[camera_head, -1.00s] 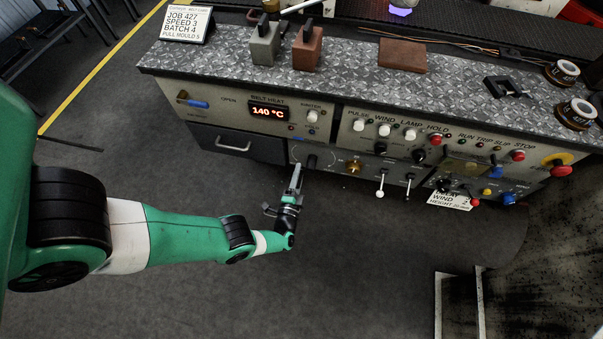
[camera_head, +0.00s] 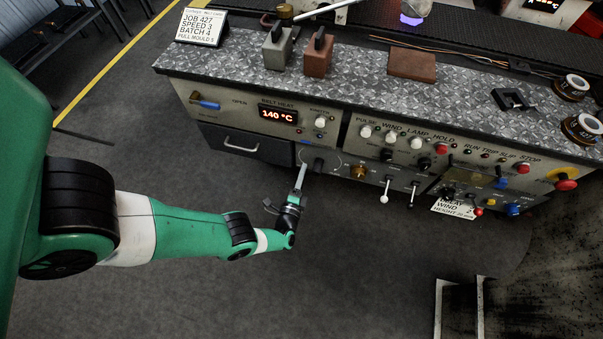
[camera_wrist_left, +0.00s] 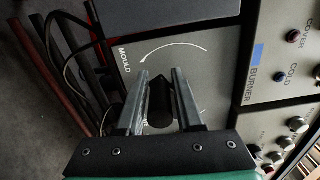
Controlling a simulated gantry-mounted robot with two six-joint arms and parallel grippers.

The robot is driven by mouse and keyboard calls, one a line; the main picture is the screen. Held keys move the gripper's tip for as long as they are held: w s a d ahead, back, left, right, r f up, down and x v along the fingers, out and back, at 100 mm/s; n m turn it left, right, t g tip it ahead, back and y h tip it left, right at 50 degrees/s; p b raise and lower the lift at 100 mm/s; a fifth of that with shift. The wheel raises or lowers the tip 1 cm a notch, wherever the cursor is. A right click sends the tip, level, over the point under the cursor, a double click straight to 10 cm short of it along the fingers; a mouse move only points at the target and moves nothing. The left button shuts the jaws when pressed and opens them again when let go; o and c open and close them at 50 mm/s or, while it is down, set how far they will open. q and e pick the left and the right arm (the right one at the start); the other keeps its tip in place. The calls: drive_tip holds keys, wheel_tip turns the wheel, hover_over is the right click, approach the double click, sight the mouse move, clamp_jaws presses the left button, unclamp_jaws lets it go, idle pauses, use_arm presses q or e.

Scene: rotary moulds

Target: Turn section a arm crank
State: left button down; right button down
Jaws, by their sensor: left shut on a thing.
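A panel marked MOULD (camera_wrist_left: 190,75) with a curved arrow fills the middle of the left wrist view. A black handle (camera_wrist_left: 160,102) stands out from it, and it also shows in the head view (camera_head: 319,165) low on the console front. My left gripper (camera_wrist_left: 158,78) has one finger on each side of this handle and is shut on it. In the head view my left gripper (camera_head: 300,178) is at the console's lower row. The words "section a arm crank" are not readable in these frames. My right gripper is not in view.
A dark drawer (camera_head: 242,146) is left of the handle. A brass knob (camera_head: 359,172) and two small levers (camera_head: 385,190) are to its right. Switches and knobs line the row above, beside a 140 °C display (camera_head: 278,115).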

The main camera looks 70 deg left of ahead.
use_arm(q)
drive_tip(key=c, duration=1)
unclamp_jaws()
drive_tip(key=shift+f, duration=0.1)
drive_tip(key=shift+o, duration=1.2)
drive_tip(key=shift+d, duration=0.1)
drive_tip(key=shift+o, duration=0.4)
drive_tip(key=shift+w, duration=0.2)
drive_tip(key=shift+s, duration=0.15)
drive_tip(key=shift+s+d, duration=0.1)
drive_tip(key=shift+d, duration=0.15)
drive_tip(key=p+v, duration=0.2)
drive_tip(key=v, duration=0.9)
